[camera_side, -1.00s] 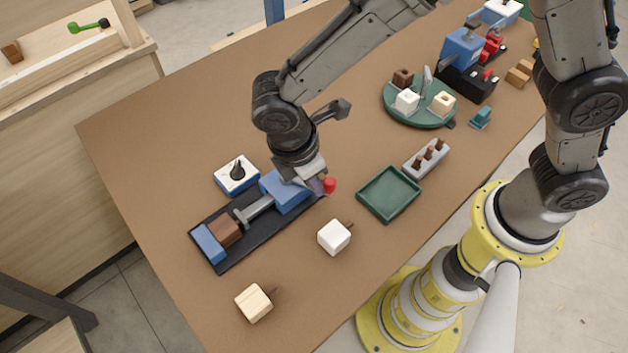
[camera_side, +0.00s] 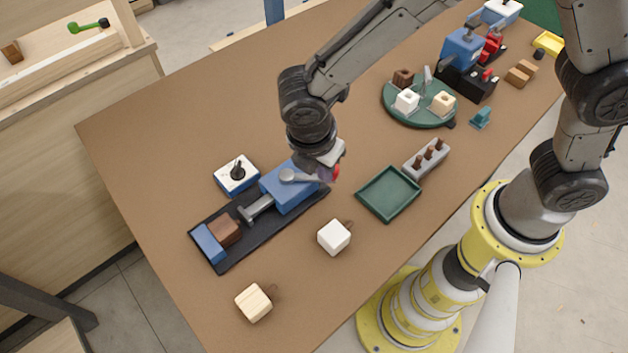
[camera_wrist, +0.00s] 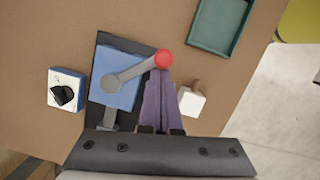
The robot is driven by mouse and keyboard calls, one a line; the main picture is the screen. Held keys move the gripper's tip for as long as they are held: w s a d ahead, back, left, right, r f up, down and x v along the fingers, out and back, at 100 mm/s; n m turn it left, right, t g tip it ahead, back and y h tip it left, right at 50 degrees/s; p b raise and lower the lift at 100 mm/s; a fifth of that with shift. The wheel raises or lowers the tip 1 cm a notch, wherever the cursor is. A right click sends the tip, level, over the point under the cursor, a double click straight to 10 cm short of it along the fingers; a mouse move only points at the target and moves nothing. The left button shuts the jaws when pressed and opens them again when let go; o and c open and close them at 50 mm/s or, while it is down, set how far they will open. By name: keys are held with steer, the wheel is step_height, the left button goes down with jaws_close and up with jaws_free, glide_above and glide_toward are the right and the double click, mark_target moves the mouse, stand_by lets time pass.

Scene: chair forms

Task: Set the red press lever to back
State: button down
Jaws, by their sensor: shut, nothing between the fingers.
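The press lever is a grey arm (camera_wrist: 130,74) with a red knob (camera_wrist: 164,59), pivoted on top of a blue block (camera_side: 272,188). The block sits on a black base (camera_side: 262,230). In the side view the lever points right, and the red knob (camera_side: 336,173) shows at its end, partly hidden by my gripper. A grey ram (camera_side: 257,208) reaches left from the block toward a brown block (camera_side: 224,230), with a small gap between them. My gripper (camera_wrist: 159,82) is shut and empty, its purple fingers right beside the knob. I cannot tell whether they touch it.
A white box with a black switch (camera_side: 237,174) stands behind the press. A white cube (camera_side: 334,237) and a green tray (camera_side: 389,194) are to its right. A pale wooden cube (camera_side: 254,302) is in front. A green turntable (camera_side: 419,115) is farther back. The table's left side is clear.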

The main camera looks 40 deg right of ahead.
steer(key=d+n, duration=0.1)
steer(key=n, duration=0.1)
steer(key=w+d+n, duration=0.1)
steer(key=shift+w+n+t, duration=0.2)
steer(key=shift+n+t, duration=0.2)
steer(key=w+n, duration=0.1)
steer(key=w+d+n+y, duration=0.1)
steer(key=n, duration=0.1)
steer(key=shift+w+d+t, duration=0.3)
steer(key=shift+w+t, duration=0.05)
steer(key=shift+t, duration=0.05)
steer(key=shift+w, duration=0.1)
steer(key=s+a+r, duration=0.4)
steer(key=s+r, duration=0.1)
steer(key=r, duration=0.4)
steer(key=shift+r, duration=0.4)
steer(key=shift+d, duration=0.15)
